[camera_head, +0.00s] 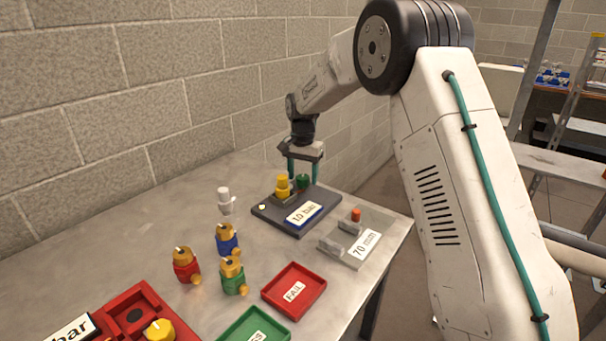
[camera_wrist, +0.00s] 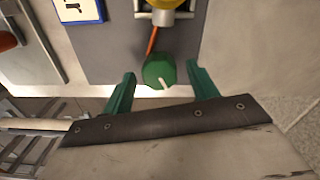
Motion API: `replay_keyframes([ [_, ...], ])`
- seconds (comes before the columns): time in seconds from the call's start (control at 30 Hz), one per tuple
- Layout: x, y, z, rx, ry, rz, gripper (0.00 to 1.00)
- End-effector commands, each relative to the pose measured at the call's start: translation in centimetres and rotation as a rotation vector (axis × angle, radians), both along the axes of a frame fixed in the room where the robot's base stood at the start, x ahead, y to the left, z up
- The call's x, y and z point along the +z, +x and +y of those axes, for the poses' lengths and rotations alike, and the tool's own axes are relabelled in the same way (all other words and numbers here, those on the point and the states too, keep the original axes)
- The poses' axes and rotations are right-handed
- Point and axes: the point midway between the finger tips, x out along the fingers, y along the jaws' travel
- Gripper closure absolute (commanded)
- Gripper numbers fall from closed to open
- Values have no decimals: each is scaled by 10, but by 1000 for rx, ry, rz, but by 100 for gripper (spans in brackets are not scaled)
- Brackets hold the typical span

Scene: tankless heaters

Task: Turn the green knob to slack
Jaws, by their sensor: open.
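The green knob (camera_wrist: 159,71) sits at the edge of the dark grey plate, with a pale pointer mark facing down and slightly right in the wrist view. In the head view the knob (camera_head: 304,181) stands beside the yellow fitting (camera_head: 283,186) on the plate labelled 10 bar (camera_head: 265,209). My gripper (camera_wrist: 163,74) is open, with its two green fingers on either side of the knob and visible gaps to it. In the head view my gripper (camera_head: 304,174) reaches down over the knob. Whether the fingertips are at the knob's height is hard to tell.
The yellow fitting (camera_wrist: 166,4) and an orange-red strip lie close to the knob. A grey 70 mm plate (camera_head: 337,250) is at the right. Valves with red (camera_head: 186,268), blue (camera_head: 227,242) and green (camera_head: 233,280) bodies stand left of the red FAIL tray (camera_head: 314,278). A block wall rises behind.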

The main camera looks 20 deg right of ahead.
Motion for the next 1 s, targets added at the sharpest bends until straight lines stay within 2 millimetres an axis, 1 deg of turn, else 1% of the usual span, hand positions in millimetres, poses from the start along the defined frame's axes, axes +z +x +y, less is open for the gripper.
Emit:
replay_keyframes([
  [0.2,-1,0,0,1,0,0,41],
  [0.23,-1,0,0,1,0,0,47],
  [0.27,0,0,0,1,0,0,55],
  [0.3,0,0,0,1,0,0,66],
  [0.37,0,0,0,1,0,0,83],
  [0.4,0,0,0,1,0,0,86],
  [0.73,0,0,0,36,1,-1,86],
  [0.87,0,0,0,95,1,-1,86],
  [1.0,0,0,0,193,1,-1,86],
])
